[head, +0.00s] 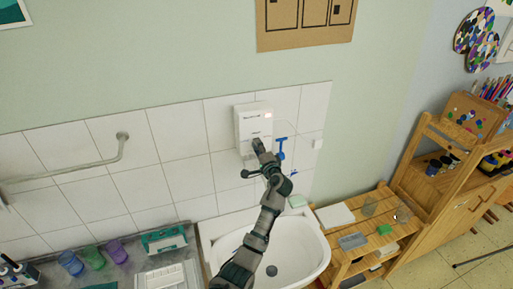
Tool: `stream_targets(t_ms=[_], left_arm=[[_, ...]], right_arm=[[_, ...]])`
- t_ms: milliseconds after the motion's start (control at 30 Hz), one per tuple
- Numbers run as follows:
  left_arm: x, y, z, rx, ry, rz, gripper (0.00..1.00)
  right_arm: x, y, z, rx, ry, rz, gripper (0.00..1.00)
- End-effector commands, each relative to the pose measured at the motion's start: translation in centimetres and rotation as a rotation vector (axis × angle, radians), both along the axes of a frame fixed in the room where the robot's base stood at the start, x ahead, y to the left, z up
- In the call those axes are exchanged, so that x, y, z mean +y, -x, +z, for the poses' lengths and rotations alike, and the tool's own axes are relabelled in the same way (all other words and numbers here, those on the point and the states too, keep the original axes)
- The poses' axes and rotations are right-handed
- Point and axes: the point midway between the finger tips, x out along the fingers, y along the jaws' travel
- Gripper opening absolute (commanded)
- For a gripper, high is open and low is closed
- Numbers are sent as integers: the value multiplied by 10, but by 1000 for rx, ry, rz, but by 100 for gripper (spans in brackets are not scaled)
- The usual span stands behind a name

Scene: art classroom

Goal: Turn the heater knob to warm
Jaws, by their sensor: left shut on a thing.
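The heater (253,118) is a small white box on the tiled wall above the sink. A small reddish light shows near its upper right corner. My left gripper (258,146) is at the lower front of the heater, shut on its knob. The gripper hides the knob, so I cannot tell which setting it points to. My right gripper is not in view.
A white sink (312,262) lies below the heater, with my left arm across it. Blue tap parts (281,147) are close right of my gripper. A grab rail (70,172) is on the left wall. A wooden shelf (342,231) stands at right.

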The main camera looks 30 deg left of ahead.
Motion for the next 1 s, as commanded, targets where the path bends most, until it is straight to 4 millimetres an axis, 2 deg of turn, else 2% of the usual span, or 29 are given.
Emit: stream_targets(t_ms=[33,500,1000], left_arm=[[-6,-2,-9,47,-23,-9,8],[-5,-2,-12,365,-289,-12,8],[-2,-2,-13,524,-422,-12,8]], right_arm=[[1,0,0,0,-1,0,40],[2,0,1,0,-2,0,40],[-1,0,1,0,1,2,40]])
